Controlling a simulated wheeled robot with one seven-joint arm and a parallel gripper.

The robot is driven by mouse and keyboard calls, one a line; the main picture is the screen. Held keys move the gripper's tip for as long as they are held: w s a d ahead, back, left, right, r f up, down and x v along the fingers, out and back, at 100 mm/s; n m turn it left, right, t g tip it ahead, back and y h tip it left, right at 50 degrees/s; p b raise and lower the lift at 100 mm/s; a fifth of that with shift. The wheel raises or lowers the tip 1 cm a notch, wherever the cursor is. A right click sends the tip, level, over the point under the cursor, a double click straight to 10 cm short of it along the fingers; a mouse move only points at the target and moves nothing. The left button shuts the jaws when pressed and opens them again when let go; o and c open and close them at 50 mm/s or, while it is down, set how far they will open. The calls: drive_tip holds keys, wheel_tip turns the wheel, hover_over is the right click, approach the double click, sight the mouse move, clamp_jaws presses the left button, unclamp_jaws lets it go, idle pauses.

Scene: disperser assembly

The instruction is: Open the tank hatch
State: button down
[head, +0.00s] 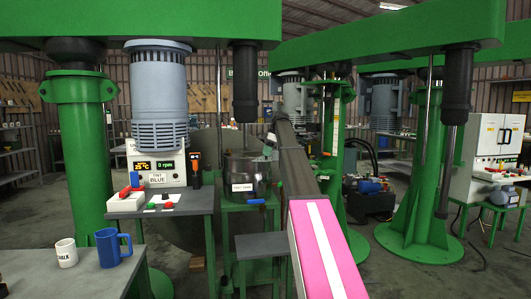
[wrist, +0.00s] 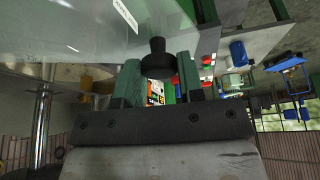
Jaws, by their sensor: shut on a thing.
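The dark metal tank (head: 262,177) stands on a green stand in the middle of the head view, with a white label on its front. In the wrist view a broad grey glossy surface (wrist: 75,45) with a white label fills the upper left; I cannot tell whether it is the hatch or the tank wall. A black knob (wrist: 157,45) sticks out from it. My gripper (wrist: 158,65) is shut on the black knob, one finger on each side. In the head view my arm hides part of the tank's right side, and the gripper is hard to make out. How far the hatch stands open cannot be told.
A grey table (head: 180,210) left of the tank holds a control box with a display. A blue mug (head: 108,248) and a white mug (head: 66,253) stand on the front-left table. Green columns (head: 85,150) and overhead beams surround the area. A low grey stool (head: 262,245) stands before the tank.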

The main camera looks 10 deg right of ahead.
drive_tip(key=c, duration=0.8)
unclamp_jaws()
drive_tip(key=shift+o, duration=0.2)
drive_tip(key=v, duration=1)
drive_tip(key=shift+r, duration=0.4)
drive_tip(key=shift+d, duration=0.15)
